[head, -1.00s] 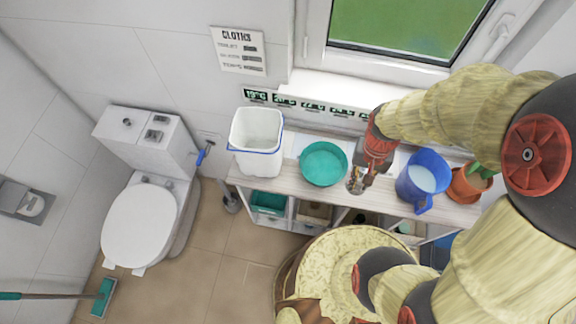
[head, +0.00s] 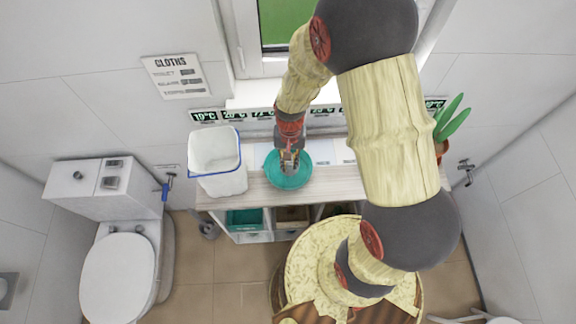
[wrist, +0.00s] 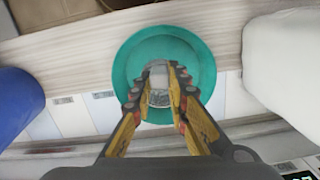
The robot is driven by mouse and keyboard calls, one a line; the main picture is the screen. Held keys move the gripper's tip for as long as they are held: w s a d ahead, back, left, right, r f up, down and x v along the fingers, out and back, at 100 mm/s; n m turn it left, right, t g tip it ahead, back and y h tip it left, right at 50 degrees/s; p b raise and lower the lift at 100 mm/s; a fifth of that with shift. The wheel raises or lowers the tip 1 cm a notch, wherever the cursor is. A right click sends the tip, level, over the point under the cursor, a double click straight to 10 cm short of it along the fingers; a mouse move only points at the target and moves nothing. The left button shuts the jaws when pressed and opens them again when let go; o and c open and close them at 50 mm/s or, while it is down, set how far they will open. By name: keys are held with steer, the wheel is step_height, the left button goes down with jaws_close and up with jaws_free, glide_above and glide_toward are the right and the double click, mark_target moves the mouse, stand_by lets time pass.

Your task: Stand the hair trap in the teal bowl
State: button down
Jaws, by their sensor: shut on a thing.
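The teal bowl (head: 303,180) stands on the shelf top between the white bin and my arm. It also shows in the wrist view (wrist: 203,60), with its rim around my fingertips. My gripper (head: 289,168) points down over the bowl. In the wrist view, my gripper (wrist: 158,80) is shut on the hair trap (wrist: 159,82), a small pale grey piece between the fingers. I cannot tell whether the hair trap touches the bowl's floor. Its lower part is hard to make out.
A white bin with a blue rim (head: 218,165) stands left of the bowl. A blue jug (wrist: 16,105) is at the left of the wrist view, hidden by my arm in the head view. A plant (head: 450,118) is at the right end. A toilet (head: 115,265) stands left.

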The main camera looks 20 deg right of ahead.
steer(key=shift+w+a+f, duration=0.1)
steer(key=shift+w+f, duration=0.15)
steer(key=shift+f, duration=0.1)
steer(key=shift+w+f, duration=0.1)
steer(key=shift+f, duration=1.45)
steer(key=shift+f, duration=0.15)
steer(key=c, duration=1.7)
jaws_free()
steer(key=shift+c, duration=0.2)
